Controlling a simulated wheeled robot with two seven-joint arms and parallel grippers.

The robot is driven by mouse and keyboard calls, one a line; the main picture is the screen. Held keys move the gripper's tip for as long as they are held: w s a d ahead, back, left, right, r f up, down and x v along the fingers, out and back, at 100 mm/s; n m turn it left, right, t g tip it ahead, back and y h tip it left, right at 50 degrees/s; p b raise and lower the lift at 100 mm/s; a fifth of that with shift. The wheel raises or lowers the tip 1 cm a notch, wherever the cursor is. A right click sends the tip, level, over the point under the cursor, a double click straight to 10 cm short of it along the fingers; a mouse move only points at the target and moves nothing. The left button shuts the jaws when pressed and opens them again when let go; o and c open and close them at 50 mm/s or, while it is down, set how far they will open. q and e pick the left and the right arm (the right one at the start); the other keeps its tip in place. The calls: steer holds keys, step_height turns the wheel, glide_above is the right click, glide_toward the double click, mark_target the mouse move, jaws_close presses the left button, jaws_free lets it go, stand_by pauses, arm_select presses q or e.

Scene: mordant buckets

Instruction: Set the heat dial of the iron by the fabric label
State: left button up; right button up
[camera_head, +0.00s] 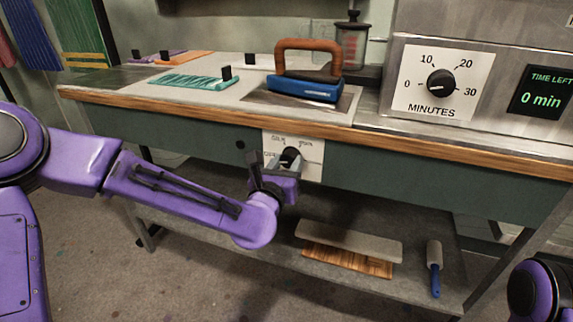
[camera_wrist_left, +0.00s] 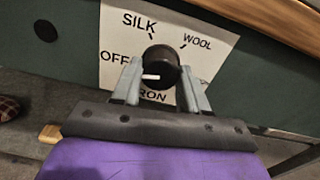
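The heat dial is a black round knob (camera_head: 290,157) on a white plate (camera_head: 315,161) on the table's front; it also shows in the left wrist view (camera_wrist_left: 161,58). The plate reads SILK, WOOL, OFF and IRON, partly hidden. A white mark on the knob sits at its lower left, toward OFF. My left gripper (camera_wrist_left: 161,75) is open, one finger on each side of the knob; I cannot tell whether they touch it. The iron (camera_head: 305,85), blue with a brown handle, stands on the table. Teal cloth (camera_head: 186,82) lies left of it; no readable fabric label shows. My right gripper is out of view.
A MINUTES dial (camera_head: 441,84) and a "0 min" display (camera_head: 541,95) are at the right. Orange cloth (camera_head: 187,57) lies at the back left. The lower shelf holds a pale board (camera_head: 348,240) and a blue-handled tool (camera_head: 435,268). My right arm shows at the lower right.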

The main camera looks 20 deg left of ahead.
arm_select(q)
steer(key=shift+c, duration=0.7)
